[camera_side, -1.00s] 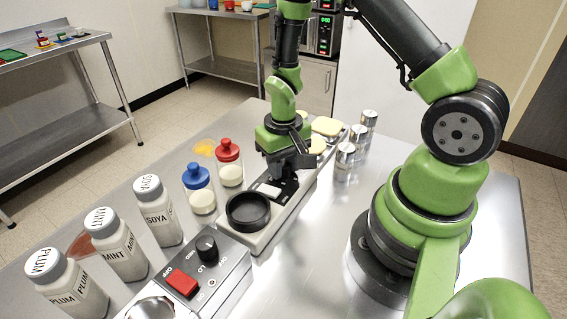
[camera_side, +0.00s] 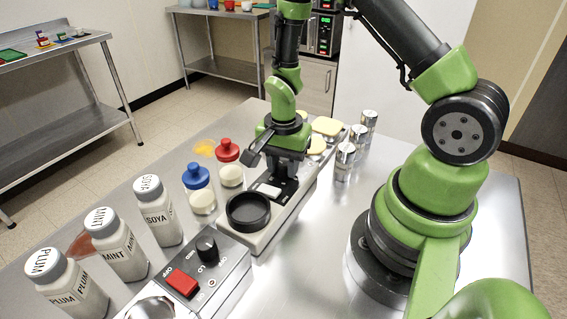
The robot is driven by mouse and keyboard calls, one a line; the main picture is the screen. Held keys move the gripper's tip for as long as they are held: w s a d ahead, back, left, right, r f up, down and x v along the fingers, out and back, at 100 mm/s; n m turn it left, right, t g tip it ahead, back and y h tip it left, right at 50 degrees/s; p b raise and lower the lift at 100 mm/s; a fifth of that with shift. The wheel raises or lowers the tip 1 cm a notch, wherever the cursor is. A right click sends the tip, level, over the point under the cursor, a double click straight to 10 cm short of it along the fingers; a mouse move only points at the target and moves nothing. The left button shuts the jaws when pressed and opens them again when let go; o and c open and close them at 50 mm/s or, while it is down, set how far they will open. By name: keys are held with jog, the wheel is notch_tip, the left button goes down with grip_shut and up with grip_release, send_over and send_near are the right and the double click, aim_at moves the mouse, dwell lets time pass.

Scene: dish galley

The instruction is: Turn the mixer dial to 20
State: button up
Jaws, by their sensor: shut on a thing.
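The mixer (camera_side: 262,236) is a long pale grey unit in the middle of the steel table, with a round black cup (camera_side: 248,211) at its near end. My gripper (camera_side: 284,184) points down over the mixer's top, just behind the cup. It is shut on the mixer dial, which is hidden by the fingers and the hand. The dial's scale and pointer cannot be read in this view. A small white patch shows on the mixer's top between the cup and my gripper.
A control box with a red switch (camera_side: 182,284) and black knob (camera_side: 207,249) stands in front. Blue-capped (camera_side: 199,189) and red-capped (camera_side: 229,162) jars stand close left. Labelled shakers (camera_side: 158,211) stand farther left, metal cylinders (camera_side: 345,160) to the right.

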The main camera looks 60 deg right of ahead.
aim_at(284, 164)
jog(key=m, duration=0.4)
jog(key=shift+m, duration=2.9)
jog(key=o, duration=0.9)
jog(key=shift+o, duration=0.2)
notch_tip(284, 164, up, 10)
